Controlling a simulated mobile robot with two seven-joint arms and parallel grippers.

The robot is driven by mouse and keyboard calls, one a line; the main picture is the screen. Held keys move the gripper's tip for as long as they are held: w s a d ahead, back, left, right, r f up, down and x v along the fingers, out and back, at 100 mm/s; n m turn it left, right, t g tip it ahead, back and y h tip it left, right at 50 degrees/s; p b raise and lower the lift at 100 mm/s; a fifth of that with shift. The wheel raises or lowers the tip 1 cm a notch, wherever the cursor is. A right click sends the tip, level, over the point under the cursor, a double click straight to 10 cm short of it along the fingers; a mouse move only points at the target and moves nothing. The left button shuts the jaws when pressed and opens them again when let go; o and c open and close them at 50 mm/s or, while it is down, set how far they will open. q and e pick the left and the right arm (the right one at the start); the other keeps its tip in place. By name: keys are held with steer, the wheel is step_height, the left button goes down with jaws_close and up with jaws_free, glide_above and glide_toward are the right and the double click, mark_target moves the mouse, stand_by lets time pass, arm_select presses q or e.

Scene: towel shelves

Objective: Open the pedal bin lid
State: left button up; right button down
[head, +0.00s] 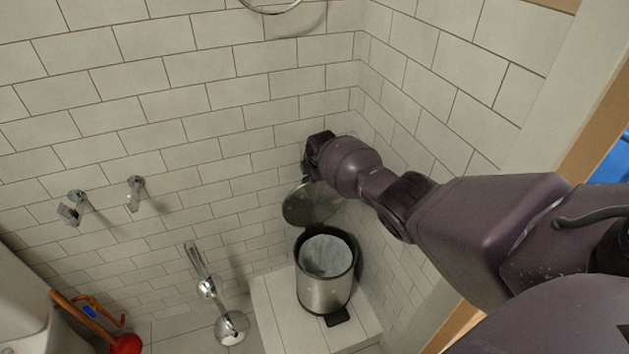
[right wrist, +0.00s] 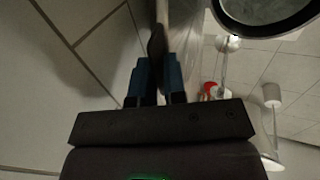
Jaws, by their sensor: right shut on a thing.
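The pedal bin (head: 326,292) is a metal cylinder with a dark rim and a pale liner inside. Its round grey lid (head: 312,204) stands raised, tilted up behind the open mouth towards the wall. My right gripper (head: 308,172) is at the lid's upper edge, and its fingertips are hard to make out there. In the right wrist view, the blue-sided fingers of my right gripper (right wrist: 158,78) are closed on the lid's thin edge. The bin's open mouth (right wrist: 262,12) shows at the top right there. The dark pedal (head: 338,317) is at the bin's front foot. My left gripper is out of view.
The bin stands on a white tiled ledge (head: 272,312) in a tiled corner. A chrome toilet brush holder (head: 231,327) stands left of it, and a red plunger (head: 126,344) is farther left. Chrome fittings (head: 136,192) are on the wall.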

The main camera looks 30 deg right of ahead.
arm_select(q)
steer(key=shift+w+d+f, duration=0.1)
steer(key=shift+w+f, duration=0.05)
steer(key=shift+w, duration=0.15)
arm_select(e)
steer(key=shift+w+f, duration=0.15)
steer(key=shift+w, duration=0.15)
steer(key=c, duration=1.3)
jaws_free()
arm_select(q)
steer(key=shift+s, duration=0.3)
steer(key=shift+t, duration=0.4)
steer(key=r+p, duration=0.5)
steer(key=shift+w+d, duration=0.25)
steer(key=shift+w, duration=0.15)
arm_select(e)
steer(key=d+v, duration=0.1)
steer(key=v, duration=0.9)
steer(key=shift+s+a+r, duration=0.15)
steer(key=shift+a+r, duration=0.2)
steer(key=shift+a, duration=0.1)
